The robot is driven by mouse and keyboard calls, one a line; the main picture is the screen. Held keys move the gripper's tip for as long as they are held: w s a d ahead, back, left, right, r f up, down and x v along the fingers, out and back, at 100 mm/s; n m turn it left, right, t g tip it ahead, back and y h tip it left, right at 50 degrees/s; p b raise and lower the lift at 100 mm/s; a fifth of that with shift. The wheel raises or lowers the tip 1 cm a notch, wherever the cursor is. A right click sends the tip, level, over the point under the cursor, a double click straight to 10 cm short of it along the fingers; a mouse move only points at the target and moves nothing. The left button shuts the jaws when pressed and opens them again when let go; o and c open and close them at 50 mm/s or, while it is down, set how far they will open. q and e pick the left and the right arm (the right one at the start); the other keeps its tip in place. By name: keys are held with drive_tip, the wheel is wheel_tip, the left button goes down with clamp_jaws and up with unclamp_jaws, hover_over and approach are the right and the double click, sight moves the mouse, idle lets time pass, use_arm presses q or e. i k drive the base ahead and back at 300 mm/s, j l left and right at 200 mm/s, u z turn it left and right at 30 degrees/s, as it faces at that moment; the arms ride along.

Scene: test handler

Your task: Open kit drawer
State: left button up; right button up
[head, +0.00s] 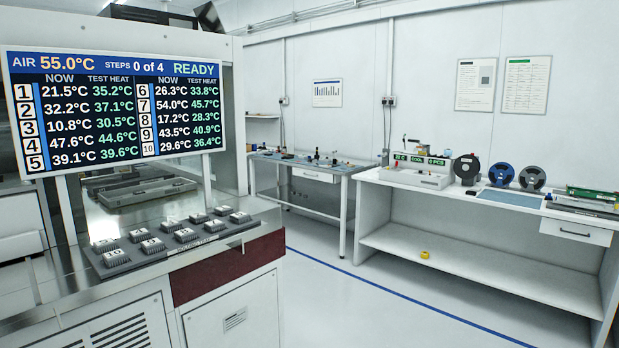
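A white drawer (562,228) with a dark bar handle hangs under the top of the white bench (430,192) on the right. It looks shut. A second, smaller drawer (315,175) sits under the far bench (346,168) and also looks shut. No readable label shows which of the two is the kit drawer. Neither of my grippers is in view.
A test machine with a display screen (120,110) and a tray of numbered blocks (172,254) fills the left. Reels (466,167) and a labelled box (416,172) stand on the right bench. A yellow item (425,255) lies beneath. The floor between is clear.

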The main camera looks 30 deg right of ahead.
sight(322, 177)
drive_tip(key=i+l+z, duration=0.3)
drive_tip(key=z, duration=0.15)
drive_tip(key=i+z, duration=0.45)
drive_tip(key=i, duration=0.15)
drive_tip(key=i+l+z, duration=0.25)
drive_tip(key=i+z, duration=0.15)
drive_tip(key=i+l+z, duration=0.1)
drive_tip(key=i+z, duration=0.3)
drive_tip(key=i, duration=0.2)
drive_tip(key=i+j+z, duration=0.1)
drive_tip(key=i+z, duration=0.35)
drive_tip(key=i+u, duration=0.4)
drive_tip(key=i, duration=0.3)
drive_tip(key=i+l+u, duration=0.25)
drive_tip(key=i+u, duration=0.15)
drive_tip(key=i, duration=0.25)
drive_tip(key=i+j+u, duration=0.15)
drive_tip(key=i+u, duration=0.25)
drive_tip(key=i, duration=0.4)
drive_tip(key=i+l+u, duration=0.1)
drive_tip(key=i+u, duration=0.3)
drive_tip(key=i, duration=0.45)
